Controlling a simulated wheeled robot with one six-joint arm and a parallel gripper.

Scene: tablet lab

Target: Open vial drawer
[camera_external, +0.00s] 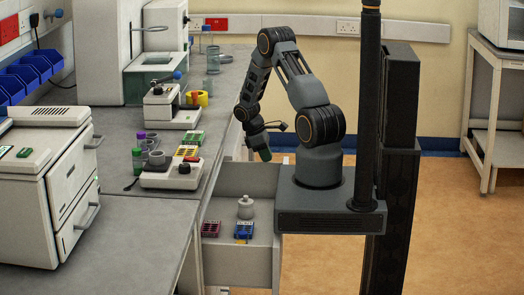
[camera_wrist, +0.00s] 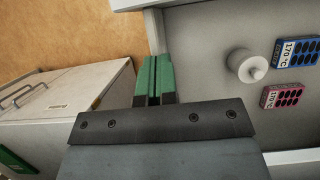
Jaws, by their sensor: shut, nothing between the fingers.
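The vial drawer (camera_external: 240,262) stands pulled out from under the bench, with its inside in view. In it are a white bottle (camera_external: 246,208), a blue vial rack (camera_external: 244,231) and a dark red vial rack (camera_external: 211,229). The wrist view shows the drawer floor (camera_wrist: 205,75) at right, with the bottle (camera_wrist: 247,66), the blue rack (camera_wrist: 296,52) and the pink-red rack (camera_wrist: 283,96). My gripper (camera_external: 264,155) points down near the drawer's far end. In the wrist view its green fingers (camera_wrist: 154,75) are together and empty, near the drawer's pale edge. I cannot tell whether they touch it.
The grey bench (camera_external: 130,213) carries a white machine (camera_external: 45,185) at left, a balance (camera_external: 170,175) and a microscope (camera_external: 172,106). A white box with handles (camera_wrist: 65,100) fills the wrist view's left. Open orange floor (camera_external: 430,220) lies to the right.

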